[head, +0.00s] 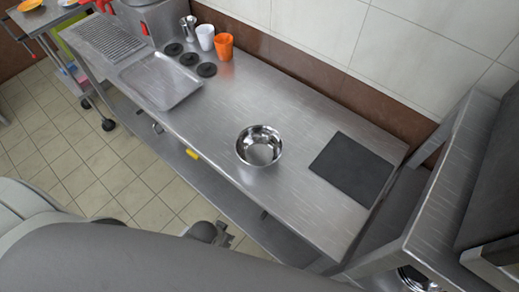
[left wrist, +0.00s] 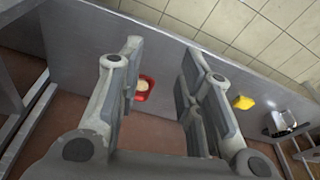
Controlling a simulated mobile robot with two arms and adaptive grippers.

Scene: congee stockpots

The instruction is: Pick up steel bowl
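The steel bowl (head: 259,146) is shiny, round and upright on the steel worktable, left of a dark mat. It is empty as far as I can see. My left gripper (head: 208,233) shows only partly in the head view, low in front of the table and well apart from the bowl. In the left wrist view, my left gripper (left wrist: 162,55) is open, with its two fingers spread and nothing between them. The bowl is not visible in the left wrist view. My right gripper is not in view.
The worktable (head: 225,105) is clear around the bowl. A dark mat (head: 352,167), steel tray (head: 160,81), black discs (head: 190,59), white cup (head: 205,37) and orange cup (head: 224,46) lie on it. A steel shelf unit (head: 440,190) stands right. Lower down are red (left wrist: 144,88) and yellow (left wrist: 243,102) objects.

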